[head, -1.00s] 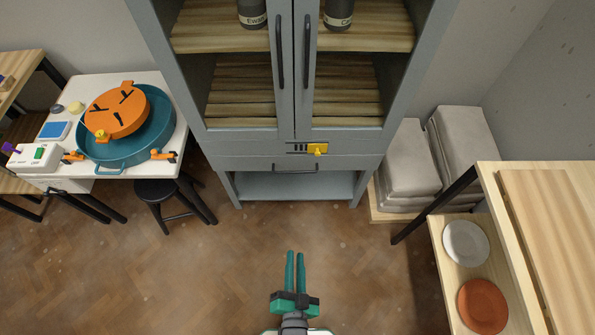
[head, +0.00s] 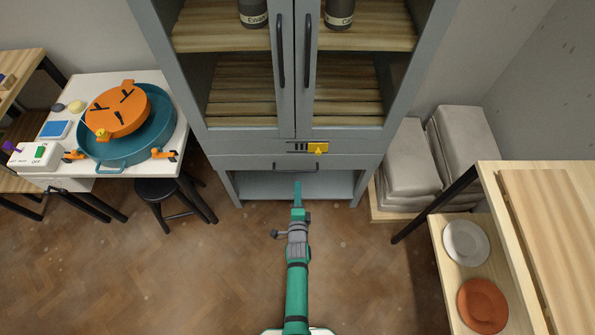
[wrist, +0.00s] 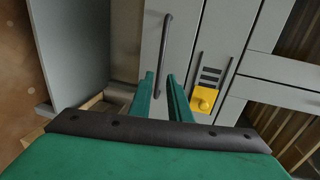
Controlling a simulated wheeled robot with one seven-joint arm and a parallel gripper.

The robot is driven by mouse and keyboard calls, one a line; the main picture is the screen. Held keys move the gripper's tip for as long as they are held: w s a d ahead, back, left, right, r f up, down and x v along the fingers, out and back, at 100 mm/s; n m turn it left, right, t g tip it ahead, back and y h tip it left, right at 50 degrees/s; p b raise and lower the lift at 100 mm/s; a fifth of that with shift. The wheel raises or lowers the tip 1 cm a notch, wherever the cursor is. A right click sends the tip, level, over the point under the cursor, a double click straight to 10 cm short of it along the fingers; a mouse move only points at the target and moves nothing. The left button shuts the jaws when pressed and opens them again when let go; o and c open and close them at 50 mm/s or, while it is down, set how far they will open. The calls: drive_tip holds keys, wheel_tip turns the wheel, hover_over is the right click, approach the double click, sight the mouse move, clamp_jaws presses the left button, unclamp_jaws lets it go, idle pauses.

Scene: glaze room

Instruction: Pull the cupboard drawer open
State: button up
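The grey cupboard drawer (head: 250,165) is shut, low in the cupboard below the glass doors. Its dark bar handle (head: 295,168) runs level across its front. My gripper (head: 297,184) points at the drawer from the front, its tips just below the handle in the head view. In the wrist view the handle (wrist: 163,50) runs lengthwise, and its near end shows between the two green fingers of my gripper (wrist: 161,75). The fingers are apart, with nothing gripped. I cannot tell whether the tips reach the handle's depth.
A yellow latch (head: 318,149) sits on a slotted plate above the drawer; it also shows in the wrist view (wrist: 204,98). An open shelf (head: 270,187) lies below. A black stool (head: 170,195) stands left, grey cushions (head: 408,160) right. The floor in front is clear.

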sight(297, 171)
drive_tip(key=x, duration=1)
drive_tip(key=shift+w, duration=0.1)
drive_tip(key=shift+c, duration=0.3)
clamp_jaws()
